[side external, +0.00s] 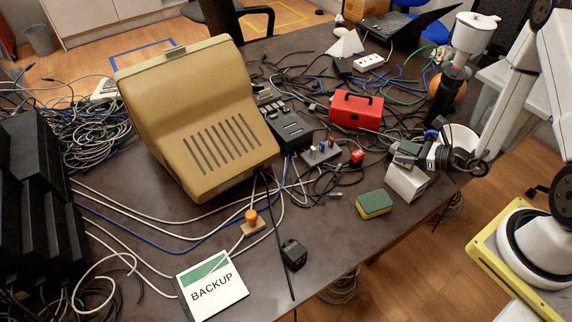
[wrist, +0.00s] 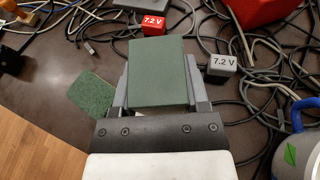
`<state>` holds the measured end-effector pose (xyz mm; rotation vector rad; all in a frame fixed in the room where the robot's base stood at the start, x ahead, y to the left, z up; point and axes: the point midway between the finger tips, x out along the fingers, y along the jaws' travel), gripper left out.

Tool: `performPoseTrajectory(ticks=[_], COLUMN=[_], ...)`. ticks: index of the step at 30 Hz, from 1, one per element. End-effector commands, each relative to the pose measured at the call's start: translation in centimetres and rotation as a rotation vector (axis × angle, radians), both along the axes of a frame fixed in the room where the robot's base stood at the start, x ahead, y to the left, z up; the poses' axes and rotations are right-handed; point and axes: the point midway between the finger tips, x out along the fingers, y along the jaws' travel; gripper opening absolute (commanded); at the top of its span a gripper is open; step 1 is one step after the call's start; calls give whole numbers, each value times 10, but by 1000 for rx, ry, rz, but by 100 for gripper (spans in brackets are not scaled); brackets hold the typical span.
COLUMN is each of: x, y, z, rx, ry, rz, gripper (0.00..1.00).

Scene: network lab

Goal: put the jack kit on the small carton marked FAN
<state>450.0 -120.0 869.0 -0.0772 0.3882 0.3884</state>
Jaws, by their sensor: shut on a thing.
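My gripper (wrist: 157,98) is shut on a box with a flat green top, which appears to be the jack kit (wrist: 158,70); one finger lies along each side. In the side view my gripper (side external: 418,153) holds the kit (side external: 405,149) level, over a small white carton (side external: 407,183). Whether the kit touches the carton's top or hangs just above it, I cannot tell. No FAN lettering shows on the carton's visible faces. The wrist view does not show the carton, apparently hidden under the kit and gripper.
A green and yellow sponge (side external: 374,204) lies left of the carton. A red toolbox (side external: 356,110), a red 7.2 V block (wrist: 153,25), a grey 7.2 V block (wrist: 222,65) and many cables lie behind. A mug (wrist: 300,147) stands on the right. The table's front edge is close.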

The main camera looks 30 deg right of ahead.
Motion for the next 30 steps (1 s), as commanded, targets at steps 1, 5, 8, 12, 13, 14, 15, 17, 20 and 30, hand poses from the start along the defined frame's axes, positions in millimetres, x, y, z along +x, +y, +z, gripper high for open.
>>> performPoseTrajectory(ticks=[1, 5, 8, 12, 13, 14, 15, 17, 20, 30], x=[0, 0, 0, 0, 0, 0, 0, 0, 0, 0], y=[0, 0, 0, 0, 0, 0, 0, 0, 0, 0], z=[-3, -4, -4, -4, -5, -6, -7, -7, -7, -7], rx=[1, 0, 0, 0, 0, 0, 0, 0, 0, 0], ry=[0, -1, -1, -1, -1, -1, -1, -1, -1, -1], rz=[0, -1, -1, -1, -1, -1, -1, -1, -1, -1], gripper=[0, 0, 0, 0, 0, 0, 0, 65, 94, 94])
